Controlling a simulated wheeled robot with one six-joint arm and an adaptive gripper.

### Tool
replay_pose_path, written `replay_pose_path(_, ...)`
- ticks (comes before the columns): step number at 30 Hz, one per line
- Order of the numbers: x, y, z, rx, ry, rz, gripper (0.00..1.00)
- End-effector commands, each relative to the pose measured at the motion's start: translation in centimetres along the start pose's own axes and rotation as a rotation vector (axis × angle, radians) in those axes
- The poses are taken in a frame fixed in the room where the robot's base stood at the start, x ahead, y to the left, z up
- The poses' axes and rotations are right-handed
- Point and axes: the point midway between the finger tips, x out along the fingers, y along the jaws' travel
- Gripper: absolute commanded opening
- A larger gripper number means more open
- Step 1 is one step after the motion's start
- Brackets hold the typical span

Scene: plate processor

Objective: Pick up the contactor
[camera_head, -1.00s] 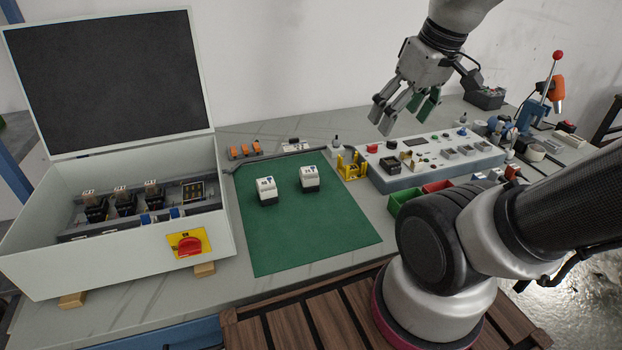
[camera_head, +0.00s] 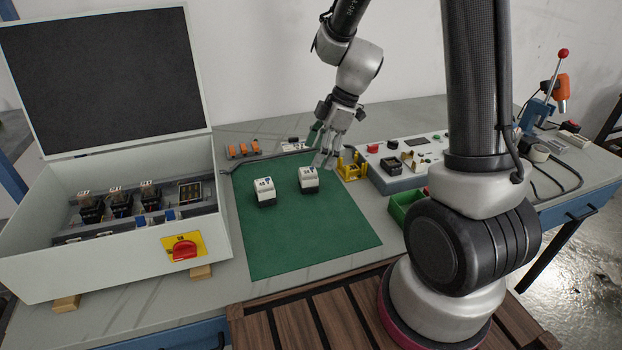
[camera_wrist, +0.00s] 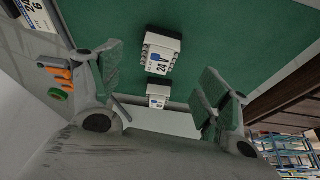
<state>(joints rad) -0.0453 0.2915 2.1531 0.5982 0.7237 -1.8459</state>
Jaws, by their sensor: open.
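Two small white block-shaped devices with dark bases stand on the green mat (camera_head: 300,235): a left block (camera_head: 264,192) and a right block (camera_head: 308,180). I cannot tell for sure which one is the contactor. In the wrist view, a white block with a blue mark and "24 V" lettering (camera_wrist: 162,52) and a second, smaller-looking block (camera_wrist: 158,96) show between the finger lines. My gripper (camera_head: 323,162) is above the mat's far right corner, just behind and right of the right block. It is open, with nothing between its fingers.
A yellow stand (camera_head: 352,167) is close to the right of my gripper. A grey control panel box (camera_head: 400,178) and a green bin (camera_head: 405,208) lie further right. An open white cabinet (camera_head: 110,255) stands left. The mat's front half is clear.

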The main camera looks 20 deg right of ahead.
Motion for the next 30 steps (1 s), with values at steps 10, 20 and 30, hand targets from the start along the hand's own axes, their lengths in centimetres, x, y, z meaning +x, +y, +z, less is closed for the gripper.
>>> replay_pose_path(10, 4.1, 0.2, 0.1, -0.035, 0.005, -0.009, 0.77)
replay_pose_path(20, 8.5, 0.1, 0.3, -0.034, 0.005, -0.008, 0.77)
replay_pose_path(30, 8.7, 0.1, 0.3, -0.036, 0.005, -0.006, 0.6)
